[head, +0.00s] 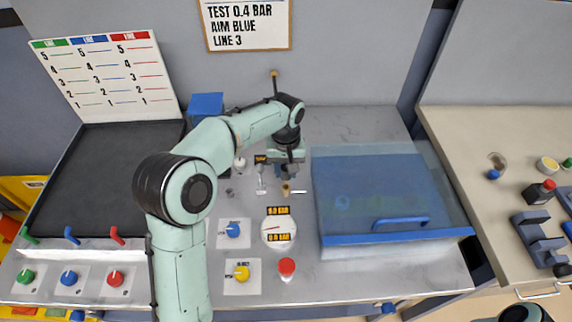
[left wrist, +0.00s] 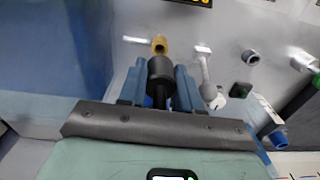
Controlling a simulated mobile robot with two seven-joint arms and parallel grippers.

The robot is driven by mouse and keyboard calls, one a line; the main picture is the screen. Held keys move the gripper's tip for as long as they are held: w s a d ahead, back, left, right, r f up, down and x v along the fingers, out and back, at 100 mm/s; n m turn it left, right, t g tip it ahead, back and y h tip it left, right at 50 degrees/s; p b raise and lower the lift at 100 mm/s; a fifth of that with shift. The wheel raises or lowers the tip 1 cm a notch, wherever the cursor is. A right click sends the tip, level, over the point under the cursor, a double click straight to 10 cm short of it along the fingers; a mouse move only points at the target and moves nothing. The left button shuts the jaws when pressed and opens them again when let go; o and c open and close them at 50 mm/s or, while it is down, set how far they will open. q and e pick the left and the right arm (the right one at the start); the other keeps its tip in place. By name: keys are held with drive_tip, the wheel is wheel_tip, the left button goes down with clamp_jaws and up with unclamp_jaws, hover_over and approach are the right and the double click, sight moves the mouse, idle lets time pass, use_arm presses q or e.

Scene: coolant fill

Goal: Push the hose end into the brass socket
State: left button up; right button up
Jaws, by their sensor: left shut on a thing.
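My left gripper (head: 287,172) is over the bench, a little above the brass socket (head: 286,188) in the head view. In the left wrist view its blue fingers (left wrist: 160,88) are shut on the hose end (left wrist: 160,68), a black cylinder. The brass socket (left wrist: 159,44) shows just beyond the hose end's tip in that view, nearly in line with it. A small gap seems to show between them, but I cannot tell the depth. In the head view the gripper hides most of the hose end.
A blue clear-lidded box (head: 370,190) stands right of the socket. A pale lever (head: 261,180) is close on the left; it also shows in the left wrist view (left wrist: 204,66). A gauge (head: 278,230) and a red button (head: 287,267) are in front. A black tray (head: 105,170) lies left.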

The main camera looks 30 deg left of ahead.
sight(286, 176)
use_arm(q)
drive_tip(key=shift+f, duration=1)
use_arm(e)
drive_tip(key=shift+s+f, duration=0.4)
drive_tip(key=shift+f, duration=0.15)
use_arm(q)
drive_tip(key=shift+w, duration=0.1)
use_arm(e)
drive_tip(key=shift+w+r, duration=0.3)
drive_tip(key=shift+r, duration=0.05)
idle(0.5)
use_arm(q)
drive_tip(key=shift+f+b, duration=0.55)
drive_tip(key=shift+f, duration=0.95)
use_arm(e)
drive_tip(key=shift+s+f, duration=0.55)
drive_tip(key=shift+f, duration=0.2)
use_arm(q)
drive_tip(key=shift+r, duration=0.2)
use_arm(e)
drive_tip(key=shift+w+r, duration=0.1)
drive_tip(key=shift+r, duration=0.05)
use_arm(q)
drive_tip(key=shift+r+p, duration=0.6)
drive_tip(key=shift+r, duration=0.35)
use_arm(e)
drive_tip(key=shift+w+r, duration=0.5)
drive_tip(key=shift+r, duration=0.2)
drive_tip(key=shift+w+r, duration=0.2)
drive_tip(key=shift+r, duration=0.05)
